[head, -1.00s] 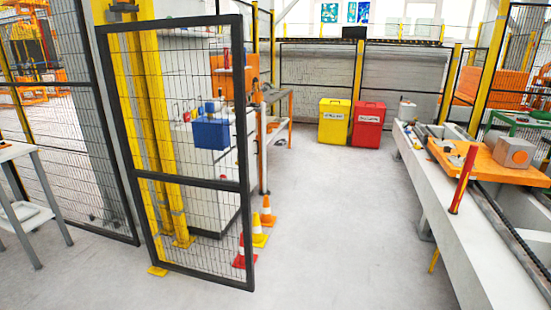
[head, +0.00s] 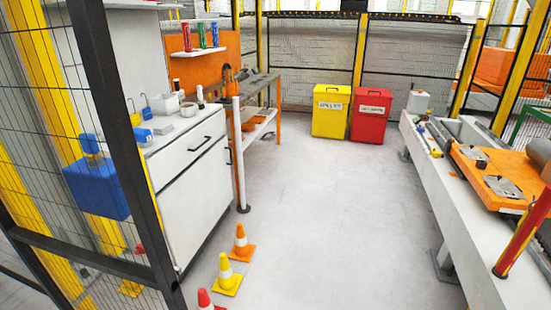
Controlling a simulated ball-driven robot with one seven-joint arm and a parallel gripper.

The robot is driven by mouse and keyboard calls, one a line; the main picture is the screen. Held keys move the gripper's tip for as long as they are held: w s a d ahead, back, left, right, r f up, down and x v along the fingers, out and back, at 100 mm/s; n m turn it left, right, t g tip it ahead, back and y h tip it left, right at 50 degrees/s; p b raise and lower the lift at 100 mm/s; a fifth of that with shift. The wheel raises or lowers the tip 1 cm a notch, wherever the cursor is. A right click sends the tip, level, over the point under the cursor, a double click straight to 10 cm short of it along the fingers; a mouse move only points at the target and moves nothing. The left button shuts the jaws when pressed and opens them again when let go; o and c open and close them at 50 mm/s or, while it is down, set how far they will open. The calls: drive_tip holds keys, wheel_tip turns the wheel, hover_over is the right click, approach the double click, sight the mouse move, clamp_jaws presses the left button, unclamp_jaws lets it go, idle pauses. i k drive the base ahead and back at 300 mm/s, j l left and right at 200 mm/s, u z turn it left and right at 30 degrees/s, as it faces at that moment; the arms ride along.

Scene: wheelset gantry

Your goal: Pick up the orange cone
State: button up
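The orange cone (head: 240,243) stands upright on the grey floor, left of the middle of the picture, with a white band around it. A yellow cone (head: 227,276) stands just in front of it. A red cone (head: 205,300) is nearer still, cut off by the bottom edge of the picture. The orange cone is the farthest of the three and nothing hides it. My gripper is not in view.
A black-framed mesh gate (head: 118,165) stands close on the left. Behind it are a white drawer cabinet (head: 190,190) and a workbench (head: 262,88). Yellow (head: 331,112) and red bins (head: 370,116) stand at the back. A long white bench (head: 440,185) runs along the right. The floor between is clear.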

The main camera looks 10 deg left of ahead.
sight(242, 250)
drive_tip(key=i, duration=1.95)
drive_tip(key=i+u, duration=0.15)
drive_tip(key=i, duration=0.3)
drive_tip(key=i+l+u, duration=0.15)
drive_tip(key=i, duration=0.25)
drive_tip(key=i+l+u, duration=0.15)
drive_tip(key=i, duration=0.25)
drive_tip(key=i+l+u, duration=0.15)
drive_tip(key=i, duration=0.3)
drive_tip(key=i+l+u, duration=0.8)
drive_tip(key=u, duration=0.15)
drive_tip(key=i+l, duration=0.05)
drive_tip(key=i, duration=0.05)
